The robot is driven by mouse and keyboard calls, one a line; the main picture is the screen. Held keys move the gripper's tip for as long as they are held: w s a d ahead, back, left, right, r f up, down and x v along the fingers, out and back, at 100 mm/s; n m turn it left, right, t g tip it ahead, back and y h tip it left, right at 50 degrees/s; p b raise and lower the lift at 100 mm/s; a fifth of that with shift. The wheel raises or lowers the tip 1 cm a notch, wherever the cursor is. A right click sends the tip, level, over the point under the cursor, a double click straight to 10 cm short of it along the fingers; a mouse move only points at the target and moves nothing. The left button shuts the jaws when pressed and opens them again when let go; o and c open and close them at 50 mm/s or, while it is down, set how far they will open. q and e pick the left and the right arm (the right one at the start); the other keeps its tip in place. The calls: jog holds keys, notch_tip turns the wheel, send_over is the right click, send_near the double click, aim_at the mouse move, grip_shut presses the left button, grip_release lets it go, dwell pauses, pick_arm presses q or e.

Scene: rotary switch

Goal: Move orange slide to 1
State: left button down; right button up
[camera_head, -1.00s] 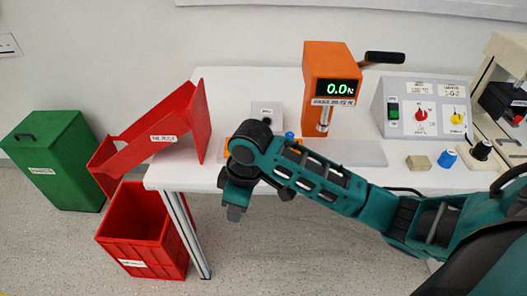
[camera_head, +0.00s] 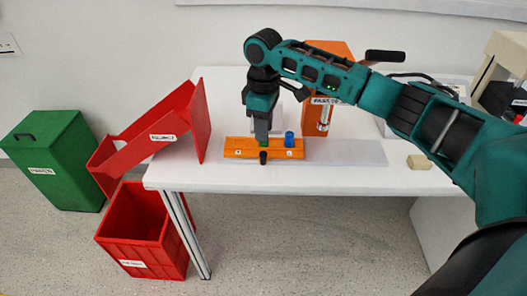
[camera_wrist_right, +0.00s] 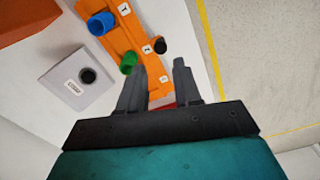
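The orange slide (camera_head: 240,148) lies on a light grey plate on the table. It has small white labels, a green peg (camera_head: 264,142), a blue peg (camera_head: 289,139) and a black knob (camera_head: 263,158) at its front edge. My right gripper (camera_head: 262,136) points down over the slide, close to the green peg. In the right wrist view, its two fingers (camera_wrist_right: 160,68) are apart with nothing held between them. There the green peg (camera_wrist_right: 128,62) is beside the left fingertip, and the black knob (camera_wrist_right: 160,46) is just beyond the fingertips. My left gripper is out of view.
An orange press (camera_head: 328,122) stands behind the grey plate (camera_head: 345,152). A red chute (camera_head: 198,125) is at the table's left, above a red crate (camera_head: 140,235). A grey button box (camera_wrist_right: 80,75) sits near the slide. A beige block (camera_head: 419,162) lies to the right.

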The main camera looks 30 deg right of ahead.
aim_at(264, 153)
notch_tip(264, 153, down, 8)
jog(key=shift+f+b, duration=0.2)
jog(key=shift+b, duration=0.15)
grip_shut()
dwell(0.5)
